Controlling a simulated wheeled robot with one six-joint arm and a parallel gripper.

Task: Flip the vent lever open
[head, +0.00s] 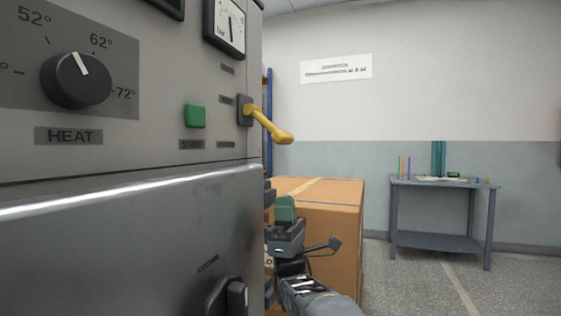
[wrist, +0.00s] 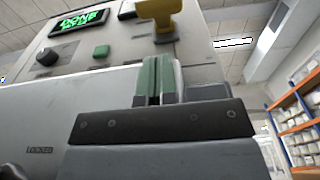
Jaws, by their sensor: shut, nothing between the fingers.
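The yellow vent lever (head: 268,125) sticks out to the right from its dark mount on the machine's grey front panel, sloping slightly down. In the wrist view the lever (wrist: 160,14) shows at the top, beyond the fingertips. My gripper (head: 285,208) is below the lever, apart from it, in front of the cardboard box. In the wrist view the green-padded fingers of my gripper (wrist: 158,78) are together with nothing held, pointing up toward the panel.
The panel has a HEAT dial (head: 76,79), a green START button (head: 195,116) and a gauge (head: 229,24). A cardboard box (head: 338,240) stands behind my gripper. The wrist view shows shelves (wrist: 295,115) at right.

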